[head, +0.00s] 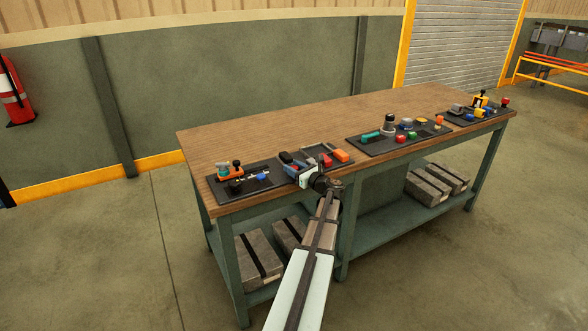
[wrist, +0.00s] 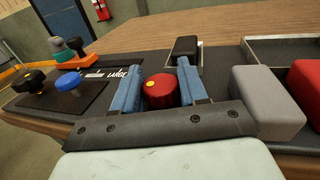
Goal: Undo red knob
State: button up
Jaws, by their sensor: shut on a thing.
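The red knob (wrist: 160,95), round with a yellow dot on top, sits between the two blue fingers of my gripper (wrist: 161,88) in the wrist view. The fingers are shut on its sides. In the head view my gripper (head: 304,176) is low over the front edge of the workbench, between the left black board and a shallow tray. I cannot make out the red knob there; my gripper seems to hide it. How the knob is fixed underneath is hidden.
To the left is a black board (wrist: 50,98) with a blue knob (wrist: 68,80) and black knobs. A black block (wrist: 186,47) stands just behind the fingers. A grey block (wrist: 268,102) and a red block (wrist: 306,85) are close on the right. Bare wooden benchtop (head: 270,125) lies behind.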

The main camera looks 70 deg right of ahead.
dwell(0.4)
jog(key=o, duration=1)
jog(key=v, duration=1.4)
jog(key=shift+d, duration=0.2)
